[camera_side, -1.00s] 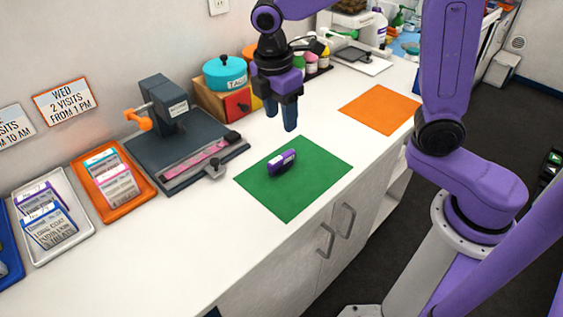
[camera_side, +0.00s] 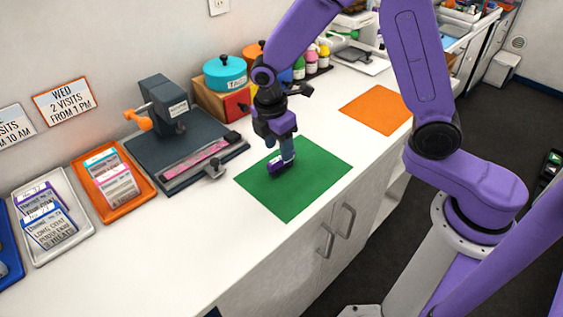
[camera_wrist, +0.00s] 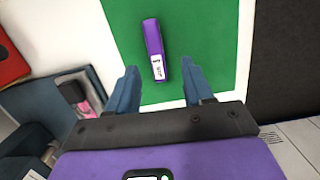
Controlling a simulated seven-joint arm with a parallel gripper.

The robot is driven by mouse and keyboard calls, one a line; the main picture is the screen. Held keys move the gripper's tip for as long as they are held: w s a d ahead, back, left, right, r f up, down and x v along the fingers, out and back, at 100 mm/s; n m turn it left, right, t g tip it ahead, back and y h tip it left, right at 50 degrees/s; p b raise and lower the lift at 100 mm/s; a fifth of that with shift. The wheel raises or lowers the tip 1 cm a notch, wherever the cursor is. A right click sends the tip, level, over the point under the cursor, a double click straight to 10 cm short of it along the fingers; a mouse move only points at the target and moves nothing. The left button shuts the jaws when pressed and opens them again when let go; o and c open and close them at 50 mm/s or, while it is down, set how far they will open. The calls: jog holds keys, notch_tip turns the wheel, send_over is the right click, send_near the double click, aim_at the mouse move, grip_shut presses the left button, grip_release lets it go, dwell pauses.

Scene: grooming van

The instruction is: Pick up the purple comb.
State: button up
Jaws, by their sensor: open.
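The purple comb (camera_side: 275,168) lies on the green mat (camera_side: 315,178). It is a narrow purple bar with a white label near one end, and its teeth cannot be made out. In the wrist view the comb (camera_wrist: 152,38) runs nearly upright in the picture, its labelled end between the blue fingertips and the rest beyond them. My gripper (camera_side: 287,158) is low over the mat at the comb, and its fingers hide part of the comb in the side view. In the wrist view my gripper (camera_wrist: 159,72) is open, with green showing on both sides of the comb.
A dark press-like device (camera_side: 180,147) with an orange handle stands left of the mat. An orange tray (camera_side: 143,191) and a white tray (camera_side: 77,232) hold cards. An orange mat (camera_side: 377,108) lies clear to the right. A teal pot (camera_side: 225,72) sits behind.

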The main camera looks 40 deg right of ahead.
aim_at(281, 163)
jog(key=shift+w+d+f, duration=0.1)
jog(key=shift+d+f, duration=0.15)
jog(key=shift+f, duration=0.8)
jog(key=shift+w+d+f, duration=0.1)
jog(key=shift+d+f, duration=0.2)
jog(key=shift+f, duration=0.75)
jog(key=shift+d+f, duration=0.25)
jog(key=shift+f, duration=0.8)
grip_shut()
